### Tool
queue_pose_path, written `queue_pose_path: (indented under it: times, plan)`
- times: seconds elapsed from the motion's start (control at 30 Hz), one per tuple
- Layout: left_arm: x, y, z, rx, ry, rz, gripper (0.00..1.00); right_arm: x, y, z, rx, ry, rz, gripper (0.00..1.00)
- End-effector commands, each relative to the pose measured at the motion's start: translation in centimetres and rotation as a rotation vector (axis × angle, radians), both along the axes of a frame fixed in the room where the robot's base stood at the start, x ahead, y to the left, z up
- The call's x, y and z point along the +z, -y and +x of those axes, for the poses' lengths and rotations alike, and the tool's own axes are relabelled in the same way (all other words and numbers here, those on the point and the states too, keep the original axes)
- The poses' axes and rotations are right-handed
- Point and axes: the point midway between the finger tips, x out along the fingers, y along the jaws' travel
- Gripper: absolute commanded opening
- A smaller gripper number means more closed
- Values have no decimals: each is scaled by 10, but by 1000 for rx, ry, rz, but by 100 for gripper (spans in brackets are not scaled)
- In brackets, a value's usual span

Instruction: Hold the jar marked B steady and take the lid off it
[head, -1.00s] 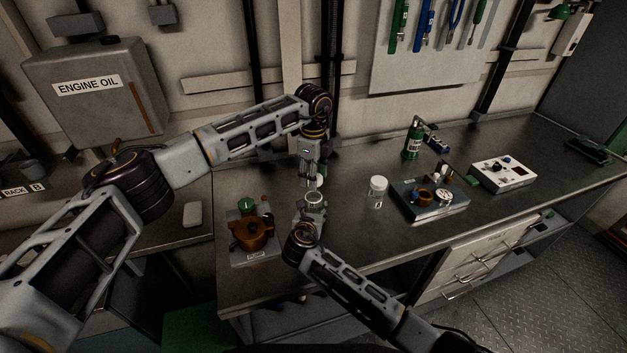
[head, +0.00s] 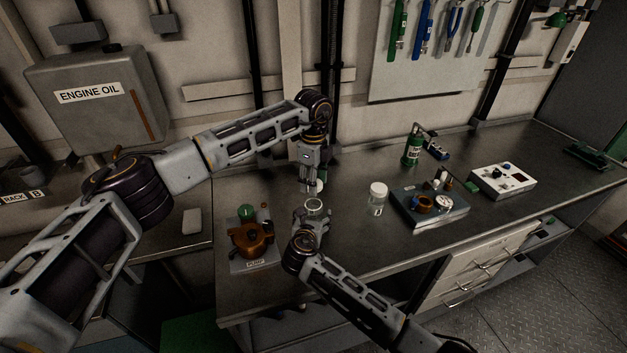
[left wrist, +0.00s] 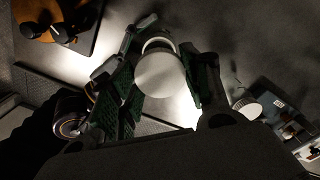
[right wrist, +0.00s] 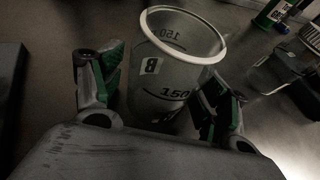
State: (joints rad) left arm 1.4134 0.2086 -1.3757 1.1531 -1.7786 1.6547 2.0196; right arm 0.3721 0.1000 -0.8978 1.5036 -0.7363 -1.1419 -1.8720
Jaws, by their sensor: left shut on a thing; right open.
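The jar marked B (right wrist: 165,75) stands upright on the bench with its top open and its white rim bare. In the head view it (head: 316,207) is just in front of my left gripper. My right gripper (right wrist: 160,108) is open, with one finger on each side of the jar; whether they touch it I cannot tell. My left gripper (head: 311,184) is shut on the white lid (left wrist: 160,75), which is off the jar. In the head view the lid (head: 319,187) shows small, just behind and above the jar's rim.
Another jar with a white lid (head: 377,198) stands to the right, beside a blue-grey tray (head: 432,214) of parts. An orange pump (head: 251,238) sits on a plate to the left. A green bottle (head: 412,148) stands farther back. The bench front between is clear.

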Motion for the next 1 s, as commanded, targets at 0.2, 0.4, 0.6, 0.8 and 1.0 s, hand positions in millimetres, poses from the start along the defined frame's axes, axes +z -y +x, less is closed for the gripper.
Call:
queue_pose_path:
  times: [0.2, 0.4, 0.6, 0.8, 1.0]
  plan:
    - [0, 0, 0, 0, 0, 0, 19, 4, -2, -10, 1, 0, 0, 75]
    - [0, 0, 0, 0, 0, 0, 19, 11, -4, -27, 0, -1, 0, 75]
    - [0, 0, 0, 0, 0, 0, 19, 20, -9, -48, 1, 0, 0, 75]
    - [0, 0, 0, 0, 0, 0, 19, 29, -13, -71, 2, -1, 1, 75]
    - [0, 0, 0, 0, 0, 0, 19, 38, -16, -92, 0, -1, -1, 75]
